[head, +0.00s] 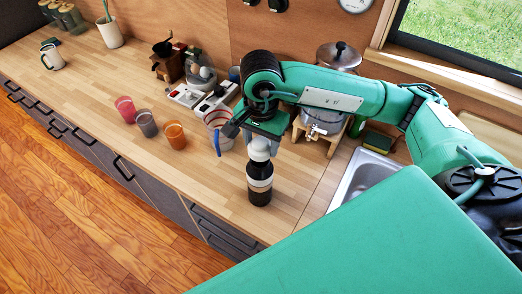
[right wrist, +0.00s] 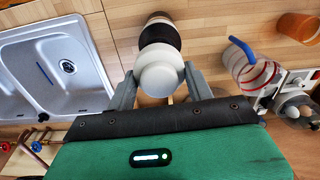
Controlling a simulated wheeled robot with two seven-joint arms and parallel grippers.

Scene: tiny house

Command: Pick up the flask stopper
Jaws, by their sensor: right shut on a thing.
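The flask (head: 260,184) stands upright on the wooden counter, with black and white bands. Its pale rounded stopper (head: 259,149) is at the top, and I cannot tell whether there is a gap between the two. My right gripper (head: 256,139) is at the stopper, coming from the back of the counter. In the right wrist view the white stopper (right wrist: 160,76) sits between the two grey fingers, which are shut on it. The dark flask body (right wrist: 160,36) shows beyond it, partly hidden. My left gripper is not in view.
A striped jug with a blue handle (head: 216,122) stands close left of my right gripper. Three coloured cups, the orange one (head: 175,135) nearest, stand farther left. The sink (head: 362,178) is at the right. The counter in front of the flask is clear.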

